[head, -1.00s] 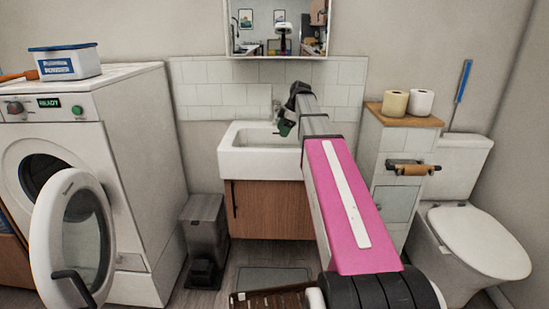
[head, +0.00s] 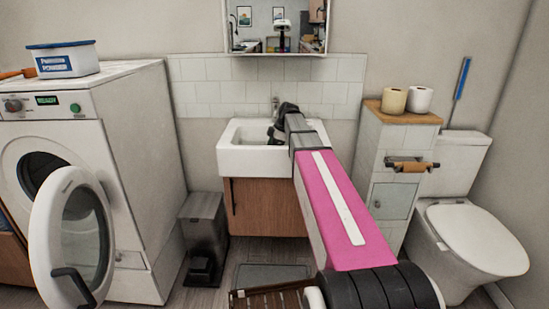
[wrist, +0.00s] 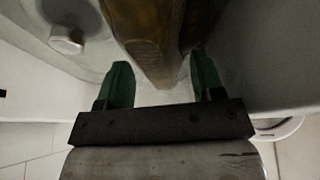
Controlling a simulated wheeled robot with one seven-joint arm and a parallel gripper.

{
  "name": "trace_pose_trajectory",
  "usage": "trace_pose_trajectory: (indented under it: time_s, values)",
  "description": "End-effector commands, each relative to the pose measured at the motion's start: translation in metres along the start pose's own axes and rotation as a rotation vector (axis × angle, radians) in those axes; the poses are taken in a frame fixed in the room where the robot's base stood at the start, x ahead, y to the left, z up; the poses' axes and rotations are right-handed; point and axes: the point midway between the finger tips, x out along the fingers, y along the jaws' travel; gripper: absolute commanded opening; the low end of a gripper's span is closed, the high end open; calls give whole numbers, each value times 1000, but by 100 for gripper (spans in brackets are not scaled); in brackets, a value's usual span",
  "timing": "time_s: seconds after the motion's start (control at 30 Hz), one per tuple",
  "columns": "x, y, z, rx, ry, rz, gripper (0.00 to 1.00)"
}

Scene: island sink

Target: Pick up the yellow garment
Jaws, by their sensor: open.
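In the wrist view a brownish-yellow cloth-like thing (wrist: 150,40), probably the yellow garment, hangs or lies at the top middle, in dim light. My gripper (wrist: 163,72) is open, its two green fingers apart. The near end of the cloth shows between and just beyond the fingertips, and I cannot tell whether they touch it. In the head view my gripper (head: 275,136) is down in the white sink (head: 262,160). The garment does not show there; the sink's front wall and my arm block the view inside.
The sink walls stand close around my gripper. A round metal fitting (wrist: 67,40) lies at its left in the wrist view. A washing machine (head: 130,180) with its door (head: 72,240) open stands left, a grey bin (head: 203,235) beside it. A cabinet (head: 400,150) and toilet (head: 470,240) stand right.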

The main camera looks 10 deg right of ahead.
Motion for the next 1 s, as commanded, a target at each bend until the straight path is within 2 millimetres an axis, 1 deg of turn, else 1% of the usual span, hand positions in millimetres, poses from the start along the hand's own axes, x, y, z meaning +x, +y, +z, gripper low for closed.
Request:
trace_pose_trajectory:
  time_s: [0.43, 0.47, 0.5, 0.57, 0.6, 0.63, 1.0]
  values:
    - [1, 0, 0, 0, 0, 0, 61]
    - [1, 0, 0, 0, 0, 0, 55]
    - [1, 0, 0, 0, 0, 0, 42]
    - [1, 0, 0, 0, 0, 0, 22]
    - [1, 0, 0, 0, 0, 0, 9]
    - [1, 0, 0, 0, 0, 0, 6]
    - [-1, 0, -1, 0, 0, 1, 6]
